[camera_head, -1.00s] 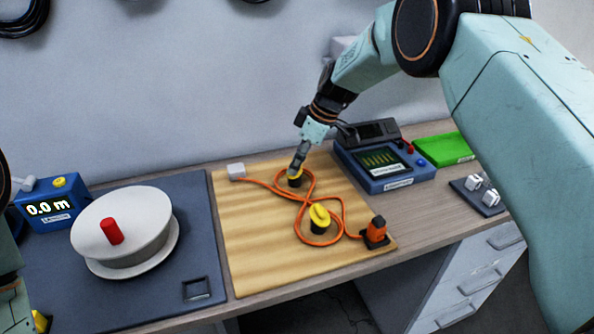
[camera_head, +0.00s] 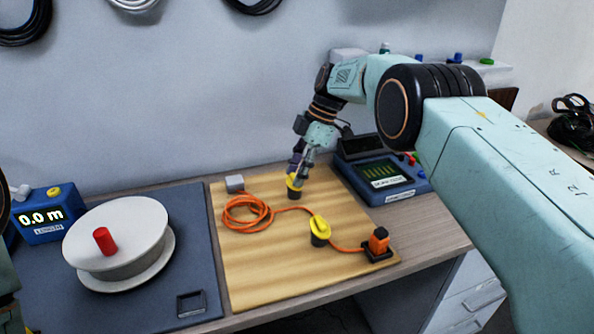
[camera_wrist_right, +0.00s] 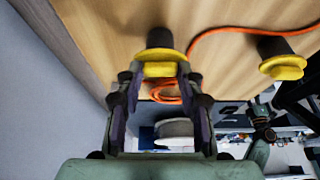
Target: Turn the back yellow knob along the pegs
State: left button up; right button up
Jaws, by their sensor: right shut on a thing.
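The back yellow knob (camera_head: 294,186) sits on a black peg at the back of the wooden board (camera_head: 262,276). My right gripper (camera_head: 298,174) is down at this knob from above. In the right wrist view, its fingers (camera_wrist_right: 157,82) are shut on the raised bar of the knob (camera_wrist_right: 158,55). The front yellow knob (camera_head: 319,227) stands on its own black peg nearer the front. An orange cable (camera_head: 247,213) lies in a loose coil left of the pegs and runs right to an orange plug (camera_head: 379,242). My left gripper is out of view.
A white reel (camera_head: 120,232) with a red handle stands on the dark mat (camera_head: 203,250) at left. A blue length meter (camera_head: 47,213) is behind it. A blue tester (camera_head: 382,178) stands right of the board. A small grey block (camera_head: 234,183) is at the board's back left.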

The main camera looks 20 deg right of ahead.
jog(key=shift+w+d+r, duration=0.15)
jog(key=shift+d+r, duration=0.05)
dwell(0.3)
jog(key=o, duration=1.1)
jog(key=shift+o, duration=0.3)
jog(key=shift+f, duration=0.1)
jog(key=shift+a, duration=0.1)
jog(key=v, duration=0.7)
jog(key=shift+r, duration=0.2)
